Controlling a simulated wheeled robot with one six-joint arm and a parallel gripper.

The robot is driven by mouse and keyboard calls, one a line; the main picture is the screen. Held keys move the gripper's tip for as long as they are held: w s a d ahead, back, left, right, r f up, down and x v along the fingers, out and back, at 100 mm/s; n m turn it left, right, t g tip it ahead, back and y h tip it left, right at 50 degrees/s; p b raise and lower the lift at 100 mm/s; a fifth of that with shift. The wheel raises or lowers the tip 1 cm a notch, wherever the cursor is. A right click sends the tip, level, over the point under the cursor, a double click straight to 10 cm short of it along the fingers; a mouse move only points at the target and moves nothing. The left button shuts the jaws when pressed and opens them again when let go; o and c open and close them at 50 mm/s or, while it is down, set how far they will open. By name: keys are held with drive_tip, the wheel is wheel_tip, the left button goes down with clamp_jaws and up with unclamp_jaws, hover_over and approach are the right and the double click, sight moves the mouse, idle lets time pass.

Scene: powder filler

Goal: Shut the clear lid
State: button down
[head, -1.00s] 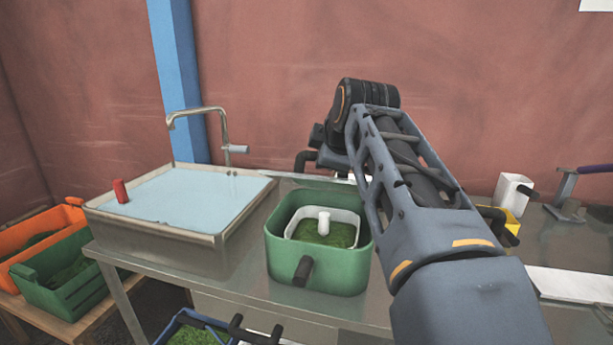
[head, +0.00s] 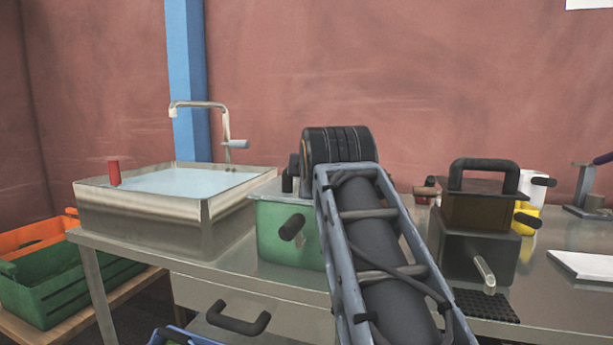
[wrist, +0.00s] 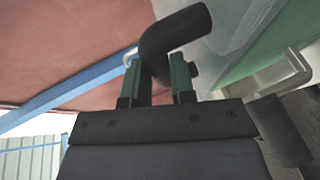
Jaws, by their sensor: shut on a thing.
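In the wrist view, my gripper (wrist: 158,82) has its two green fingers closed around a dark, bent bar handle (wrist: 178,38). In the head view my own arm hides the fingers and the handle. A green box (head: 285,240) with a short black handle on its front stands on the steel table, partly behind my arm. I cannot clearly make out the clear lid. A pale panel (wrist: 238,28) beside the handle in the wrist view may be part of it, but I cannot tell.
A steel sink (head: 165,215) with a tap stands left of the green box. To the right are a dark box (head: 470,258) with a black top handle and a white tray (head: 590,264). Green and orange crates (head: 75,285) stand lower left.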

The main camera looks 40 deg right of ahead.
drive_tip(key=shift+w+f, duration=0.1)
drive_tip(key=shift+f, duration=0.45)
drive_tip(key=c, duration=1.1)
unclamp_jaws()
drive_tip(key=shift+o, duration=0.7)
drive_tip(key=shift+r, duration=0.15)
